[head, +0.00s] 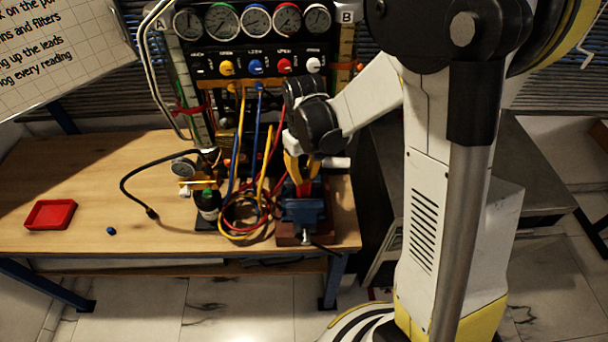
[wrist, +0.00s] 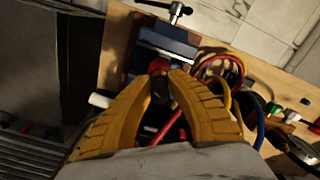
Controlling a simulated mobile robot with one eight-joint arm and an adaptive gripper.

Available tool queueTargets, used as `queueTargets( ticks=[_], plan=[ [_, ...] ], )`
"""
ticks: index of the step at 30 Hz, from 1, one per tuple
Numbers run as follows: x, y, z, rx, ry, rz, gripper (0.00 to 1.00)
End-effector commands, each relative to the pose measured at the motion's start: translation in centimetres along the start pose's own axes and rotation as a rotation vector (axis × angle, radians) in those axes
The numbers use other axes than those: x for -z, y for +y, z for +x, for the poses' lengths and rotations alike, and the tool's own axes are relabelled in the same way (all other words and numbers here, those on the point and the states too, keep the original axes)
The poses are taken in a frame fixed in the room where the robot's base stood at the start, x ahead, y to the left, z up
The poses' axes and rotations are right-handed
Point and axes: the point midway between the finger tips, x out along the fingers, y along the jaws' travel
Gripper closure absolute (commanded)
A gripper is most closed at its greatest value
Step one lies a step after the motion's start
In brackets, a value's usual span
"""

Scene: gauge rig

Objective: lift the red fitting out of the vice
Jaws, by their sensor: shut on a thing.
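The blue vice (head: 303,211) stands on a reddish base at the right end of the wooden bench; it also shows at the top of the wrist view (wrist: 170,46). The red fitting (head: 304,188) shows as a small red patch at the vice jaws, just under my gripper. My gripper (head: 300,178) points down over the vice, its yellow fingers closed on the fitting. In the wrist view the two fingertips (wrist: 160,70) come close together beside the vice, and they hide most of the fitting. I cannot tell whether the fitting is still between the vice jaws.
Red, yellow and blue hoses (head: 240,215) lie coiled just left of the vice. A gauge panel (head: 256,40) stands behind.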

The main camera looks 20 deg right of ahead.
Motion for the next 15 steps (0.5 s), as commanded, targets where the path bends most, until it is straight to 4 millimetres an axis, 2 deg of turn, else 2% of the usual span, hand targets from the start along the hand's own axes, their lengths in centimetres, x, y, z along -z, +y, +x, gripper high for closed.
queueTargets(
  ticks=[15],
  plan=[
    [0.0,0.0,-2.5,0.000,0.000,0.000,1.00]
  ],
)
